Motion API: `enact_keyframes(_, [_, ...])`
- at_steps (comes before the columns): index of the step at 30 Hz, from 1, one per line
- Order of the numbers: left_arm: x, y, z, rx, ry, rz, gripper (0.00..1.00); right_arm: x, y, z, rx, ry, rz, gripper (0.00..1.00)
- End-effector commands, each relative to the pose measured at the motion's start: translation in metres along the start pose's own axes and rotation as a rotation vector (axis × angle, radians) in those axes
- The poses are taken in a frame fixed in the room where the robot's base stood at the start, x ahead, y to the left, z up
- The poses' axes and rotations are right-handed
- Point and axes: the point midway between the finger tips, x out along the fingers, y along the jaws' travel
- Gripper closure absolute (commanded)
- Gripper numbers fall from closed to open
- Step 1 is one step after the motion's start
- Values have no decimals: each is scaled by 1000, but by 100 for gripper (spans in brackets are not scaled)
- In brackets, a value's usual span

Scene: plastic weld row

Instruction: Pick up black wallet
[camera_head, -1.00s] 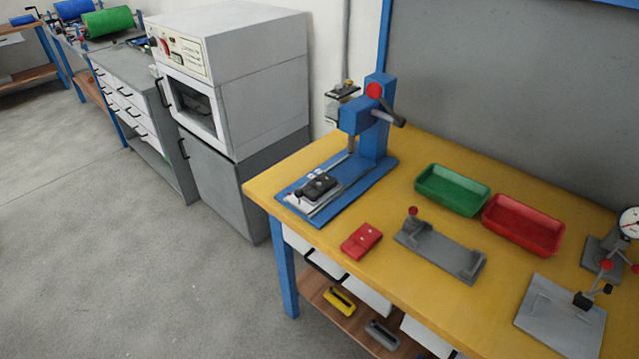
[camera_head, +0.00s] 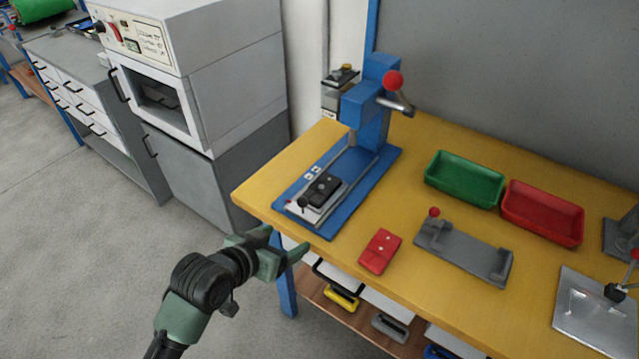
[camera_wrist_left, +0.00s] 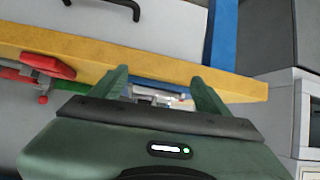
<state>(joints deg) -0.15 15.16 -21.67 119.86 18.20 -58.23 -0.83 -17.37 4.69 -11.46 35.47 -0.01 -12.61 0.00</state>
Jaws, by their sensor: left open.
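The black wallet (camera_head: 322,187) lies on the silver fixture plate of the blue press (camera_head: 371,128), near the left front part of the yellow table. My left gripper (camera_head: 285,244) is open and empty, in front of the table's left edge and apart from the wallet. In the left wrist view its two fingers (camera_wrist_left: 160,92) stand spread, with the table edge and part of the blue press base beyond them. The wallet is not clearly seen in the wrist view. My right gripper is not in view.
A red wallet-like piece (camera_head: 380,251) lies right of the press. A grey fixture (camera_head: 463,254), a green tray (camera_head: 465,180) and a red tray (camera_head: 543,213) stand further right on the yellow table (camera_head: 420,130). Grey oven cabinet (camera_head: 235,70) stands at left.

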Motion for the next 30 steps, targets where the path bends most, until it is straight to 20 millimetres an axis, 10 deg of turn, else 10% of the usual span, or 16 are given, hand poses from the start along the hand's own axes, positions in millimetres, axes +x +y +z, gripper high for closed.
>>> enact_keyframes(12, [25,-1,-89,78,204,69,24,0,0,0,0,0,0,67])
enact_keyframes(30, [91,5,-103,79,216,73,24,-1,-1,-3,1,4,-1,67])
